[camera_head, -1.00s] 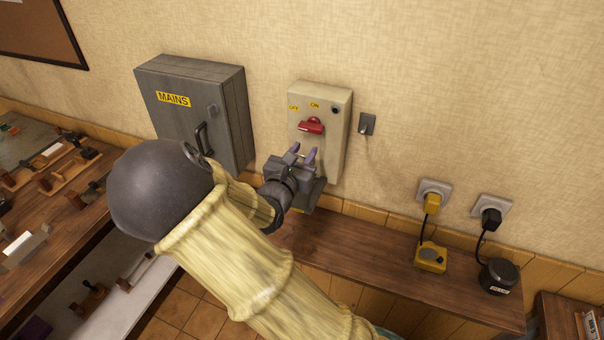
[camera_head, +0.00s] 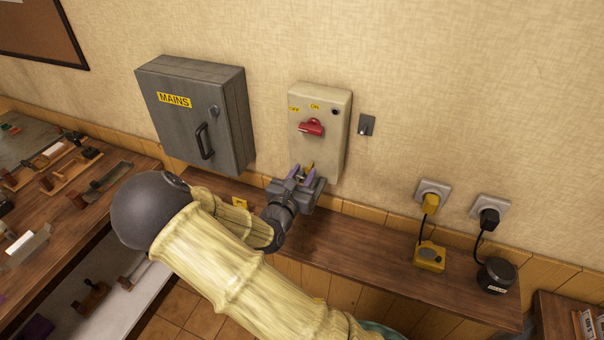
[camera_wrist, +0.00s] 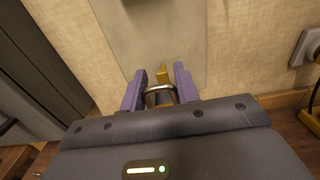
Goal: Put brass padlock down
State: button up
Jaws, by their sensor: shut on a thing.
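The brass padlock is held between the purple fingers of my gripper (camera_head: 302,171), just in front of the lower part of the switch box. Only a bit of its yellow brass (camera_head: 309,167) shows in the head view. In the wrist view its silver shackle (camera_wrist: 160,93) and a strip of brass lie between the fingers of my gripper (camera_wrist: 159,72). The rest of the padlock is hidden. I cannot tell whether it touches the box. The cream switch box (camera_head: 328,150) has a red handle (camera_head: 311,128) below OFF and ON labels.
A wooden shelf (camera_head: 360,245) runs below, mostly clear in the middle. A small yellow thing (camera_head: 240,202) lies on its left part. A yellow device (camera_head: 430,256) and a black round one (camera_head: 497,275) stand at right. The grey MAINS cabinet (camera_head: 200,115) is at left.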

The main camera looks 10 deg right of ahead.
jog(key=shift+f, duration=0.25)
jog(key=o, duration=1.1)
jog(key=shift+o, duration=0.2)
jog(key=shift+r, duration=0.1)
jog(key=shift+r, duration=0.2)
jog(key=b+v, duration=0.3)
jog(key=v, duration=0.9)
jog(key=shift+w+f, duration=0.1)
jog(key=shift+w, duration=0.1)
